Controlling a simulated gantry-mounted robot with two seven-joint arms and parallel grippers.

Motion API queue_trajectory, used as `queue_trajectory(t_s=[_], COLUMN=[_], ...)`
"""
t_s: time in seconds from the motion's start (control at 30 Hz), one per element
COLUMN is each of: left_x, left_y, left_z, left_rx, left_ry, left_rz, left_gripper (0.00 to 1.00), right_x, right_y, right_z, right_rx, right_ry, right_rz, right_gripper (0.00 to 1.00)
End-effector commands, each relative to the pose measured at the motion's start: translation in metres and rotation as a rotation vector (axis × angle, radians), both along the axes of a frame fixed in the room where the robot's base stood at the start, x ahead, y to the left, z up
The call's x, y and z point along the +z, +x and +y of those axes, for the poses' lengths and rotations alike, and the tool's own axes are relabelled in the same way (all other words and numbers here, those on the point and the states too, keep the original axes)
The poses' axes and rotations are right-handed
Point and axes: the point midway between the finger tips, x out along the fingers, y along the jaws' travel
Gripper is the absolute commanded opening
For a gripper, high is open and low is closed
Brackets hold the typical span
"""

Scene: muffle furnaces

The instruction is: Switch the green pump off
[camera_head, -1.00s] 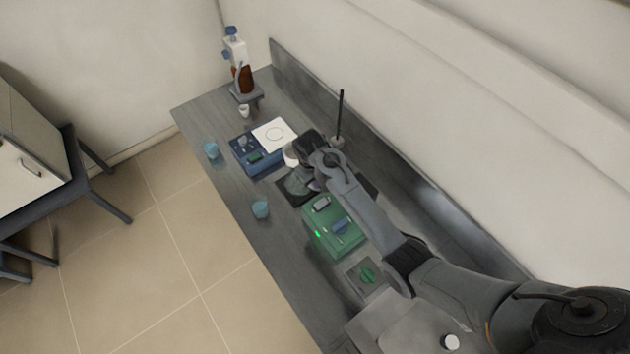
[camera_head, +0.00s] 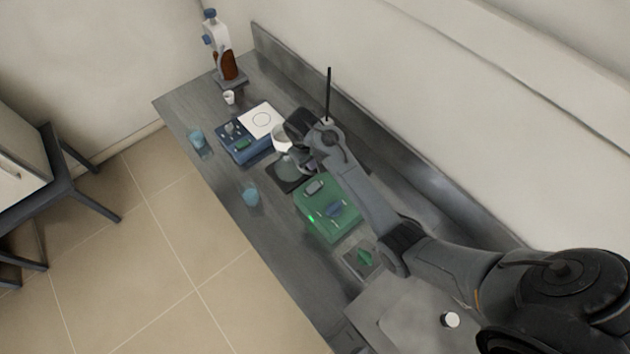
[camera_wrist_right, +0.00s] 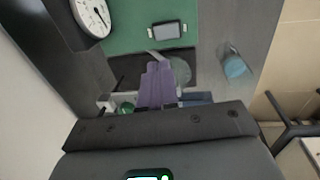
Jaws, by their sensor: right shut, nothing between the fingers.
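The green pump (camera_head: 327,220) is a flat box on the grey bench in the head view. It has a lit green light (camera_head: 311,219) on its front edge, a grey part (camera_head: 315,187) and a blue part (camera_head: 333,209) on top. In the right wrist view the pump (camera_wrist_right: 120,35) fills the top, with a grey rectangular part (camera_wrist_right: 167,30) on it. My right gripper (camera_wrist_right: 157,85) has its purple fingers shut and empty, apart from the pump's edge in the picture. Its tips are mostly hidden in the head view. My left gripper is not in view.
A blue device (camera_head: 236,150) with a white top plate stands beyond the pump. Blue beakers (camera_head: 251,195) stand along the bench's front side. A green knob (camera_head: 365,257) sits on a plate near the pump. A white-faced dial (camera_wrist_right: 92,17) shows in the right wrist view.

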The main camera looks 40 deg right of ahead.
Motion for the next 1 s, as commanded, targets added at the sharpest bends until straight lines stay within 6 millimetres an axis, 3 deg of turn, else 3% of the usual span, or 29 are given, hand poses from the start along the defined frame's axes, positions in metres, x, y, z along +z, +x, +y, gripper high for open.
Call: queue_trajectory(t_s=[0.27, 0.7, 1.0], left_x=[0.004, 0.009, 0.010], left_y=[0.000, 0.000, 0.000], left_z=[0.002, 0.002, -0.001], left_rx=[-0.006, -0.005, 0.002], left_ry=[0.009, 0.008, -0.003], left_rz=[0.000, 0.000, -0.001], left_gripper=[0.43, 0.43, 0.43], right_x=[-0.022, -0.101, -0.132], right_y=[-0.001, -0.001, 0.000], right_z=[-0.003, -0.015, -0.019], right_rx=[0.000, 0.000, -0.001], right_ry=[-0.001, -0.001, 0.000], right_rz=[0.004, 0.003, 0.001], right_gripper=[0.00, 0.00, 0.00])
